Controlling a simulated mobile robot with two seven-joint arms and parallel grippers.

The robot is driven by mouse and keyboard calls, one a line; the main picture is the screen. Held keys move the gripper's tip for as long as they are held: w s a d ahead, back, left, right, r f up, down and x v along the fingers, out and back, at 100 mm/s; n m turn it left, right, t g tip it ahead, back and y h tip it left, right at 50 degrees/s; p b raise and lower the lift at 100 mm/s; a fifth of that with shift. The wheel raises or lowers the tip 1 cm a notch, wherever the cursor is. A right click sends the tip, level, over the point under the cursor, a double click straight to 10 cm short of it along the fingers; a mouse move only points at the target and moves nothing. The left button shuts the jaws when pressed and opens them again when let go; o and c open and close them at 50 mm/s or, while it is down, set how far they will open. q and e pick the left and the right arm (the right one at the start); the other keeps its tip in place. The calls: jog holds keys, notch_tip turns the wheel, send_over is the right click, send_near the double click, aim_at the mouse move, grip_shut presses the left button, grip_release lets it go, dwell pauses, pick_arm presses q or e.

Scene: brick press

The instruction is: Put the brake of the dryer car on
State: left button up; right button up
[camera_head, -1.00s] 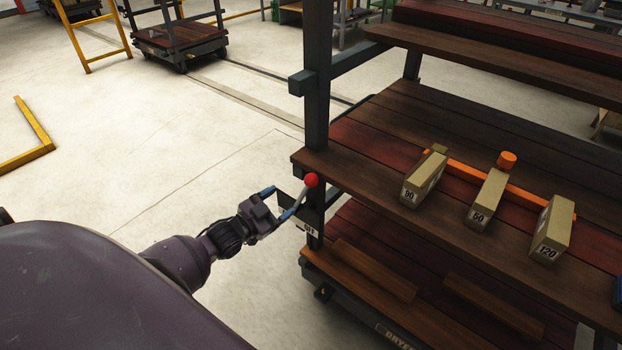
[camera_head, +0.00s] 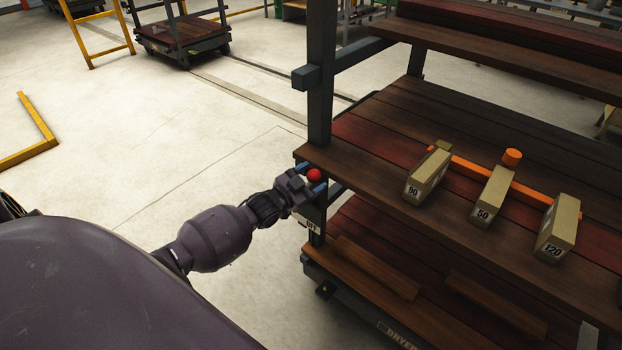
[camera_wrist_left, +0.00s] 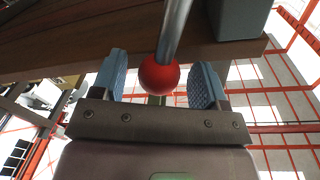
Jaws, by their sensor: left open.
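The dryer car (camera_head: 320,240) is a dark steel frame with wooden shelves, on the right of the head view. Its brake lever ends in a red ball knob (camera_head: 315,175) beside the front-left post. In the left wrist view the red knob (camera_wrist_left: 159,74) sits on a grey metal rod (camera_wrist_left: 174,30). My left gripper (camera_head: 311,180) is open, with its blue fingers on either side of the knob. In the wrist view the knob is between the two finger pads (camera_wrist_left: 160,80), with gaps at both sides. The lower part of the lever is hidden behind my gripper.
Another cart (camera_head: 182,38) stands far back. The floor left of the car is clear up to a yellow frame (camera_head: 25,140).

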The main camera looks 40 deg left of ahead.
jog(key=shift+s+d+f, duration=0.1)
jog(key=shift+s, duration=0.1)
pick_arm(q)
grip_shut()
